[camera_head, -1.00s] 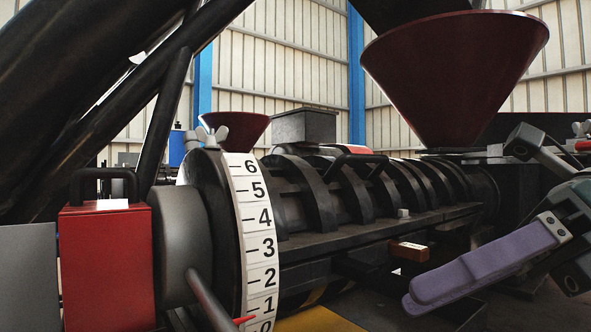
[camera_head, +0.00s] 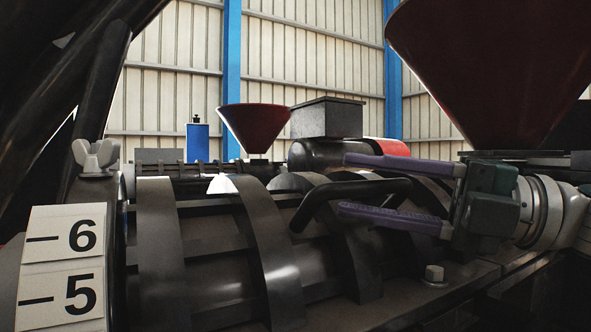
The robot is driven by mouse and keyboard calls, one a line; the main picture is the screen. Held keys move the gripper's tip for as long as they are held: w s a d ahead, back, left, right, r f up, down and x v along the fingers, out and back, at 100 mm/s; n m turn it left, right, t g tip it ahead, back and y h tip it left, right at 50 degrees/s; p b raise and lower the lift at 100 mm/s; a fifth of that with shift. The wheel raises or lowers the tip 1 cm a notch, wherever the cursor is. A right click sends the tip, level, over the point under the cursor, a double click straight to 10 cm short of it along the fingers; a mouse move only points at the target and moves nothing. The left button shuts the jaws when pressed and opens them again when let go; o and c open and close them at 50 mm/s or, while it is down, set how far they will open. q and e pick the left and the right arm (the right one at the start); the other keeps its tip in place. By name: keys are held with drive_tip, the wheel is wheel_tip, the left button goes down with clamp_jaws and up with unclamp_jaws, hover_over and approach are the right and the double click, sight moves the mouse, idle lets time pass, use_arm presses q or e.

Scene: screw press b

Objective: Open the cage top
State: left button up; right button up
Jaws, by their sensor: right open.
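The cage top (camera_head: 215,245) is a dark half-cylinder of curved ribs, and it lies down along the press. A black bar handle (camera_head: 310,203) stands out from its upper side. My right gripper (camera_head: 345,185) comes in from the right with its two purple fingers apart. One finger is above the handle and the other below, so the bar lies between them in this view. I cannot tell whether either finger touches it. My left gripper is not in view.
A wing nut (camera_head: 96,157) sits at the left above the white number scale (camera_head: 62,265). A bolt head (camera_head: 434,273) stands on the ledge below my right gripper. A large dark red hopper (camera_head: 490,65) hangs over the right side. A smaller hopper (camera_head: 255,123) stands behind.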

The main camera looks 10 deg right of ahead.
drive_tip(key=shift+x, duration=1.45)
clamp_jaws()
idle(0.3)
